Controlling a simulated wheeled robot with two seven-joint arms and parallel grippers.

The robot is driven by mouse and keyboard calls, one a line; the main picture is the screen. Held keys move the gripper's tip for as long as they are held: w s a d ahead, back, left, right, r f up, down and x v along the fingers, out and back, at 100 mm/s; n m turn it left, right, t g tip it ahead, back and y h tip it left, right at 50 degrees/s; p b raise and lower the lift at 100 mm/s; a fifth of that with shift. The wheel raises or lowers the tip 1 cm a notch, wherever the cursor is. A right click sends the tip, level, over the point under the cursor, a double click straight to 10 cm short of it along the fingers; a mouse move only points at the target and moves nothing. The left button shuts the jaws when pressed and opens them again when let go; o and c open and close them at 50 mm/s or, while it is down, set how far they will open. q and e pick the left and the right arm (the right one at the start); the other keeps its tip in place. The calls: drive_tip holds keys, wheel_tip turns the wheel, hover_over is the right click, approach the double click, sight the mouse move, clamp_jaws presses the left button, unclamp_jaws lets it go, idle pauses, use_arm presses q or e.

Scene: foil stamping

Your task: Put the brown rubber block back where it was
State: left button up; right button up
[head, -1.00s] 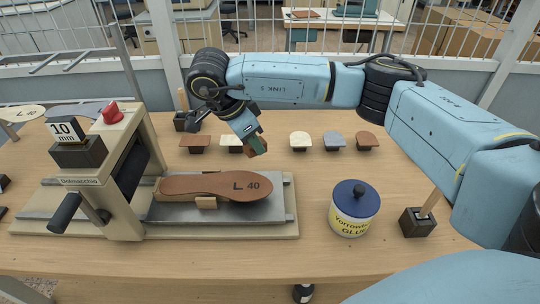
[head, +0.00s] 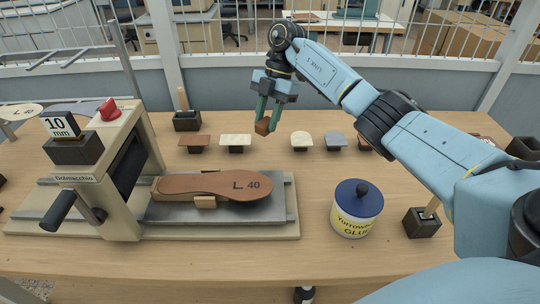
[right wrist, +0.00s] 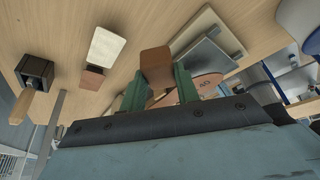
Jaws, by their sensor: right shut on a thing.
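My right gripper (head: 267,116) hangs above the back middle of the table, its green fingers pointing down. It is shut on a small brown block (head: 263,127). The block also shows in the right wrist view (right wrist: 157,64), between the fingertips of the gripper (right wrist: 159,86). The block appears raised above the table, between the cream rectangular piece (head: 235,141) and the cream rounded piece (head: 302,140). A brown flat-topped piece (head: 195,142) stands further left. My left gripper is not in view.
The stamping press (head: 119,165) stands at left, with a brown "L 40" sole (head: 205,185) on its bed. A glue pot (head: 354,214) stands front right. A grey piece (head: 335,140) stands at the back. Dark holders (head: 187,121) (head: 421,224) carry wooden handles.

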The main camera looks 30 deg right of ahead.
drive_tip(key=f+m+t, duration=0.1)
drive_tip(key=f+m, duration=0.2)
drive_tip(key=d+f+m+t+b, duration=0.1)
drive_tip(key=f+m, duration=0.2)
drive_tip(key=f, duration=0.1)
drive_tip(key=w+d+f+m+t, duration=0.1)
drive_tip(key=f+m, duration=0.2)
drive_tip(key=m, duration=0.1)
drive_tip(key=shift+w+d+f+t+b, duration=0.1)
drive_tip(key=shift+d+f+t+b, duration=0.1)
drive_tip(key=shift+f+t+b, duration=0.15)
drive_tip(key=shift+r+h, duration=0.1)
drive_tip(key=shift+h, duration=0.2)
drive_tip(key=o, duration=0.9)
drive_tip(key=p+v, duration=0.1)
drive_tip(key=v, duration=1.1)
